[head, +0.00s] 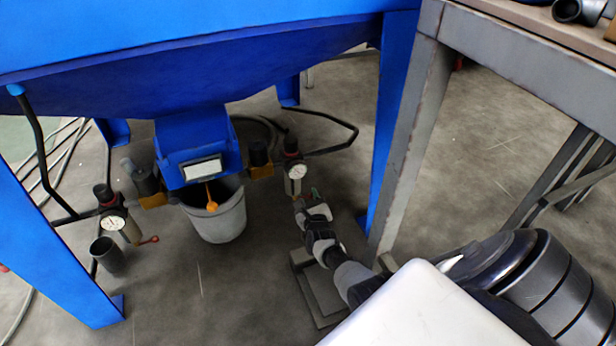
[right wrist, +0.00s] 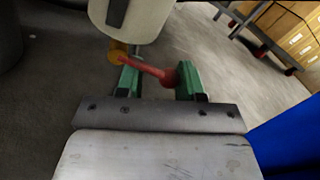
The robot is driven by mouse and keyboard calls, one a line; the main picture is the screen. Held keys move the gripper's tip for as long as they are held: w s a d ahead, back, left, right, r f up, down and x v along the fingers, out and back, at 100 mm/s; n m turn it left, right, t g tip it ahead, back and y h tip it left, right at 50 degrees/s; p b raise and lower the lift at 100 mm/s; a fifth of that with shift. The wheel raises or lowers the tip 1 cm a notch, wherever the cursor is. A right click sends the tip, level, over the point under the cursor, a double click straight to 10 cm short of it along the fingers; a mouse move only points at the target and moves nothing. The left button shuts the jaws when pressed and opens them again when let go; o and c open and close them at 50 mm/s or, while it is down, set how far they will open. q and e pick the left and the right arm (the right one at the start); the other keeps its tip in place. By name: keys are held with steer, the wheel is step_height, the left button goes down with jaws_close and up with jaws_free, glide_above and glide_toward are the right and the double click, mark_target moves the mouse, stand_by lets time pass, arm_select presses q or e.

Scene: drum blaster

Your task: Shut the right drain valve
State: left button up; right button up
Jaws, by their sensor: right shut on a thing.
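The right pressure gauge and filter unit (head: 294,172) hangs beside the blue machine's outlet. My right gripper (head: 310,195) reaches up to its underside. In the right wrist view, the filter's pale bowl (right wrist: 140,15) is above, with a brass fitting (right wrist: 117,52) under it. The right drain valve's red lever (right wrist: 148,69) runs sideways from the fitting to a round knob between the green fingertips of my right gripper (right wrist: 158,82). The gripper is shut on the lever near its knob. In the head view the lever is mostly hidden. My left gripper is not in view.
A grey bucket (head: 217,222) stands under the blue outlet. The left filter unit (head: 118,225) has its own red lever (head: 149,240), with a dark cup (head: 107,257) near it. A blue leg and a grey table leg (head: 408,140) stand close right of my right arm.

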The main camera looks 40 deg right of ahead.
steer(key=shift+w+a+r, duration=0.1)
steer(key=shift+w+r, duration=0.05)
steer(key=shift+r, duration=0.15)
steer(key=shift+r+n+t, duration=0.3)
steer(key=shift+r+n, duration=0.05)
steer(key=shift+n, duration=0.55)
steer(key=shift+r+n, duration=0.2)
steer(key=shift+n, duration=0.2)
steer(key=shift+w, duration=0.1)
steer(key=o, duration=1)
steer(key=shift+a+r, duration=0.1)
steer(key=shift+c, duration=0.2)
